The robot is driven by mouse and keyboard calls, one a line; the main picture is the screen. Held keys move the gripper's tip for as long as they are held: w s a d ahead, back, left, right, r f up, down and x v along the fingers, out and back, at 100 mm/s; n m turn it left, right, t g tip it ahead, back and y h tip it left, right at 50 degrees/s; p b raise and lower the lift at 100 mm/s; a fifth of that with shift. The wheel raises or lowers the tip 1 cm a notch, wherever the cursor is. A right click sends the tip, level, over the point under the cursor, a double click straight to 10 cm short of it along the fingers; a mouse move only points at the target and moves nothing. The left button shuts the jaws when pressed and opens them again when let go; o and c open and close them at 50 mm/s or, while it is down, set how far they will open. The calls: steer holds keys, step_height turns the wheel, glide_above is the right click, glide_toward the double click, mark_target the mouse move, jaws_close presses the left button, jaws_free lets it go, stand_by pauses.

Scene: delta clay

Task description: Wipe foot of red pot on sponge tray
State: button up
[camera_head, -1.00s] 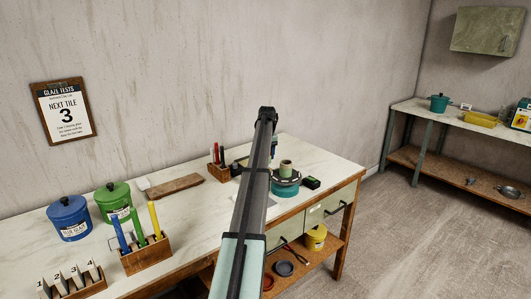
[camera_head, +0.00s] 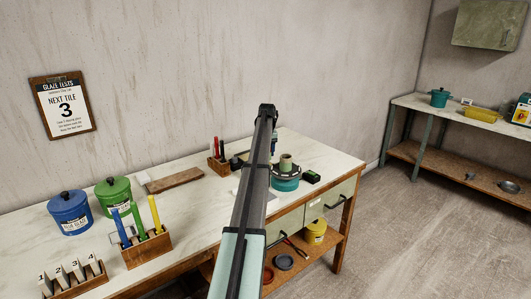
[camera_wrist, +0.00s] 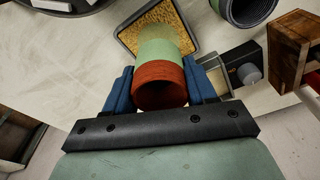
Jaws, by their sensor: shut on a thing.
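In the wrist view, my gripper (camera_wrist: 160,66) has blue fingers shut on the pot (camera_wrist: 157,79), a small cylinder. Its near end is brick red with a dark opening; its far part is pale green. The sponge tray (camera_wrist: 122,38), a dark-rimmed square with a yellow, grainy surface, lies just beyond the pot's far end, which overlaps it in the picture. I cannot tell whether they touch. In the head view, my arm hides the held pot and most of my gripper; a bit of blue finger (camera_head: 275,138) shows beside the arm.
A teal turntable (camera_head: 286,184) with a pale green cylinder (camera_head: 287,162) stands right of my arm. A small black-and-green box (camera_head: 311,177) is beside it. A tool rack (camera_head: 217,166) stands left of the arm. Blue (camera_head: 70,214) and green (camera_head: 114,197) glaze jars stand farther left.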

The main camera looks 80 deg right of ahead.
steer(key=shift+f, duration=0.5)
stand_by(0.9)
